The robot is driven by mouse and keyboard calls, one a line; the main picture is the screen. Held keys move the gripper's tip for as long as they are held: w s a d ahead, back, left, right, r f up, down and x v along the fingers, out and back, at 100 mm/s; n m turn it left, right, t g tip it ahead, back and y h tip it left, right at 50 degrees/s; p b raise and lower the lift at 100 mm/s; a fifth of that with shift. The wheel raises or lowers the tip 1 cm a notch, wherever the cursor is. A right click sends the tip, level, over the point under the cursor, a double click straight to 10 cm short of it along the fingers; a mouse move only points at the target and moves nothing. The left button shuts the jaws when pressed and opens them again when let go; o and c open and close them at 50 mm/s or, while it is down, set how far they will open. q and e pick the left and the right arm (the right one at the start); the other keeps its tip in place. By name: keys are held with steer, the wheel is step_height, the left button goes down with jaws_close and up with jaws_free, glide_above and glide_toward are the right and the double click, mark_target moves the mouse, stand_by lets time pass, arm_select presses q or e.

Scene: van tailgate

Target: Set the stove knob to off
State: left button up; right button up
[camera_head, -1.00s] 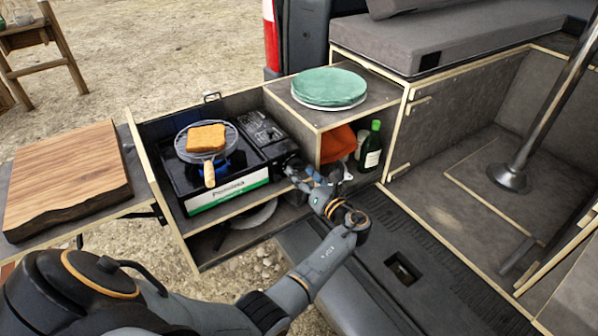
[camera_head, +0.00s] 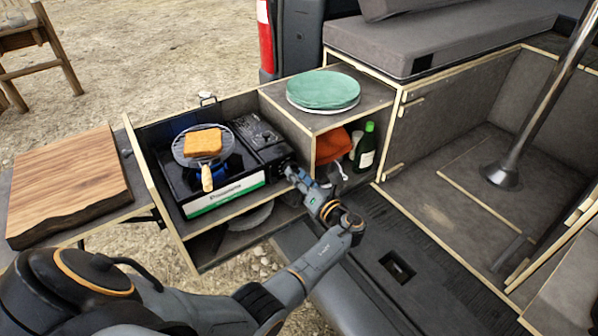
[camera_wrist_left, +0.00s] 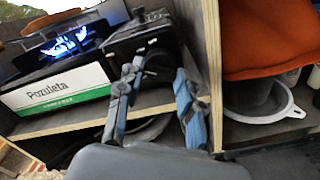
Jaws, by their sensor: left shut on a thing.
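The camping stove (camera_head: 225,192) sits in the pull-out drawer, with a black control box on its right side. A blue flame (camera_head: 228,167) burns under the grill; it also shows in the left wrist view (camera_wrist_left: 68,42). My left gripper (camera_head: 291,172) is at the right front of the stove. In the left wrist view its fingers (camera_wrist_left: 157,68) are around the dark stove knob (camera_wrist_left: 157,62) on the control box's front, shut on it. The knob's marking is too small and too covered to read. My right gripper is not in view.
A slice of toast (camera_head: 203,142) lies on the round wire grill (camera_head: 181,152) over the burner. A cutting board (camera_head: 65,185) is at left. Green plates (camera_head: 323,90) stand on the cabinet top. An orange cloth (camera_head: 332,146) and a green bottle (camera_head: 367,147) are in the open compartment close right of my gripper.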

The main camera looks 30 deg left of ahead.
arm_select(q)
steer(key=shift+m+p, duration=3.5)
steer(key=shift+m, duration=2.1)
steer(key=o, duration=1.2)
steer(key=shift+a, duration=0.1)
steer(key=shift+c, duration=0.2)
steer(key=v, duration=1.2)
steer(key=shift+f, duration=0.1)
